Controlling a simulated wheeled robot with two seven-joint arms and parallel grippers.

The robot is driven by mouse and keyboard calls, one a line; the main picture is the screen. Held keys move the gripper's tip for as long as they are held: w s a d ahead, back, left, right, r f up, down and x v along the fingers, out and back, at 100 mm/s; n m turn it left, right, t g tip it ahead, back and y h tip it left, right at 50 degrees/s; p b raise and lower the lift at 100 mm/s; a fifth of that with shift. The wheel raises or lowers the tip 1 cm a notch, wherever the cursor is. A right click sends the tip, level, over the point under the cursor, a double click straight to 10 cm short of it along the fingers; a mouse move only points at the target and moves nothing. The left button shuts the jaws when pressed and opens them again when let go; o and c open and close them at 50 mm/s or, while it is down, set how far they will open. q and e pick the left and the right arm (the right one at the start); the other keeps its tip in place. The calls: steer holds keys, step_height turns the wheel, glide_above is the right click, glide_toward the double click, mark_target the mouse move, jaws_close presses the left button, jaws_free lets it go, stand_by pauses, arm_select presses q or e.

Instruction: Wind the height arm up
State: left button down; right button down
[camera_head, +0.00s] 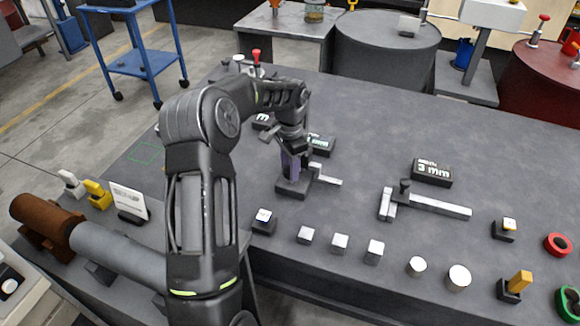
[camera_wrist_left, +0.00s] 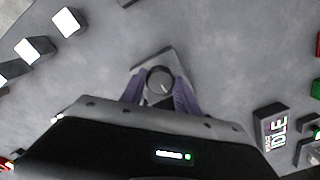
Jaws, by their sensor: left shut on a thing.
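My left gripper (camera_head: 291,163) reaches down onto a small device with a dark square base (camera_head: 292,188) near the middle of the bench. In the left wrist view, its purple fingers (camera_wrist_left: 160,90) are shut on a round grey knob (camera_wrist_left: 160,78) with a pale mark on top, one finger on each side. The knob stands over the base (camera_wrist_left: 150,63). A short silver bar (camera_head: 328,181) juts out right of the base in the head view. The gripper hides the device's upper part, so I cannot tell how high any arm stands. My right gripper is not in view.
A display reading 3 mm (camera_head: 432,172) stands behind a silver caliper-like tool (camera_head: 430,205) at right. A display reading IDLE (camera_wrist_left: 272,127) shows in the left wrist view. Several small blocks (camera_head: 340,243) line the bench's front. Bare bench (camera_head: 390,120) lies behind the device.

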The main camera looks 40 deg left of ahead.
arm_select(q)
steer(key=shift+m, duration=1.2)
steer(key=c, duration=0.9)
jaws_free()
